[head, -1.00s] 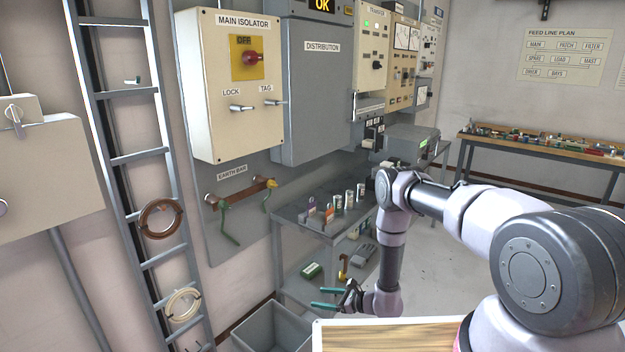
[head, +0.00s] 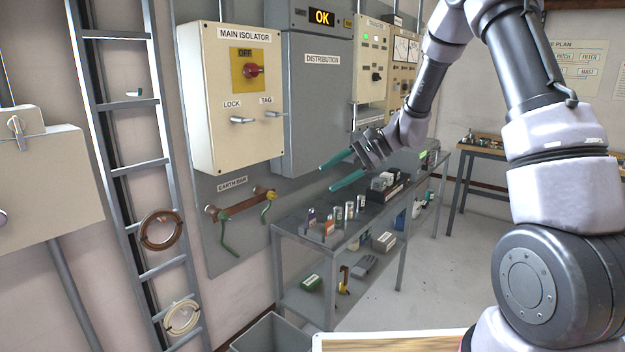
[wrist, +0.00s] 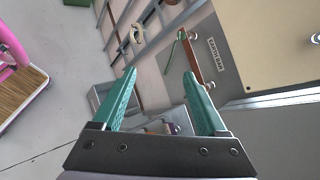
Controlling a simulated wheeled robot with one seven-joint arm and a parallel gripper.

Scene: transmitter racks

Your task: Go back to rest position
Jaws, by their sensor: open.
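My gripper (head: 335,174) has two teal fingers. In the head view it is raised above the grey bench (head: 290,231), in front of the lower part of the distribution cabinet (head: 322,100). The fingers are apart, with nothing between them. The wrist view also shows the fingers (wrist: 163,95) spread and empty, with the earth bar (wrist: 192,58) beyond them. My arm rises on the right and bends down to the gripper.
The main isolator box (head: 228,150) hangs left of the distribution cabinet. Small cans (head: 338,217) stand on the bench. A ladder (head: 118,104) leans at the left. A grey bin (head: 272,334) stands on the floor. Open floor (head: 400,290) lies right of the bench.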

